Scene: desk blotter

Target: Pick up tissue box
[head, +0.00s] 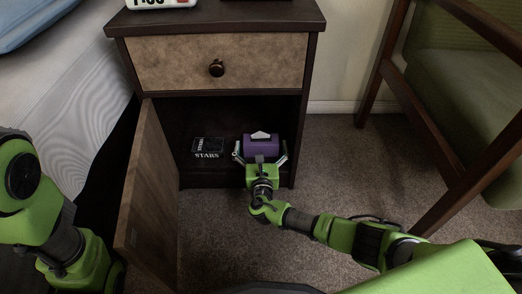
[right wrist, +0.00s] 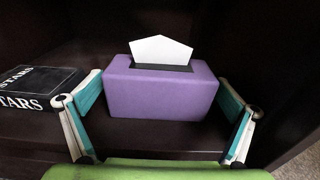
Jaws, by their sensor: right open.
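The purple tissue box (head: 262,146), with a white tissue sticking up from its top slot, stands on the floor of the nightstand's open lower compartment. It fills the middle of the right wrist view (right wrist: 160,92). My right gripper (head: 260,153) is open in front of the box. In the right wrist view its fingers (right wrist: 158,110) are spread to the left and right of the box's near face, with gaps showing on both sides. My left arm shows at the left edge of the head view, but its gripper is not visible.
A black book (head: 208,147) marked STARS lies left of the box. The open door (head: 147,190) stands at the compartment's left, and the drawer (head: 218,62) above is shut. A green chair (head: 460,90) stands right; a bed (head: 60,90) is left.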

